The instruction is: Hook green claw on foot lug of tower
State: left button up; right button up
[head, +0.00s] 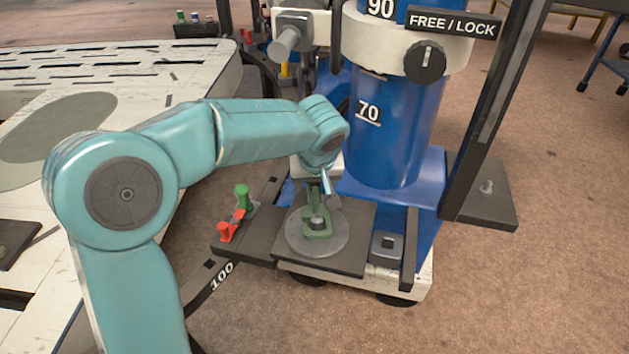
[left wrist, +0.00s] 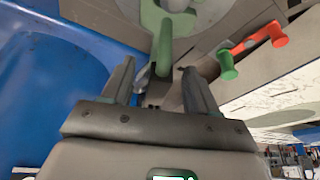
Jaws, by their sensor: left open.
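The green claw (head: 318,228) stands on a round grey disc (head: 325,243) on a dark plate at the tower's foot. The blue tower (head: 390,140) rises behind it. A small metal lug (head: 387,247) sits on the foot just right of the plate. My left gripper (head: 325,183) is above the claw, pointing down, partly hidden by its own wrist. In the left wrist view the open fingers (left wrist: 158,78) stand either side of the claw's green stem (left wrist: 164,45). I cannot tell whether they touch it. My right gripper is not in view.
The pale slotted bench (head: 120,75) is at the left. A dark post (head: 495,110) rises right of the tower. The floor at the right front is clear.

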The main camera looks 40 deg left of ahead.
pick_arm(q)
jog(key=p+v, duration=0.5)
jog(key=v, duration=1)
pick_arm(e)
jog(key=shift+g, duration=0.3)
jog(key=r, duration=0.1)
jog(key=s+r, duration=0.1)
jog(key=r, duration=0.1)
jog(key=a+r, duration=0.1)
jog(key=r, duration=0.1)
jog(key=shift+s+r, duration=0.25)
pick_arm(q)
jog(key=shift+s+d+r, duration=0.1)
jog(key=shift+r, duration=0.05)
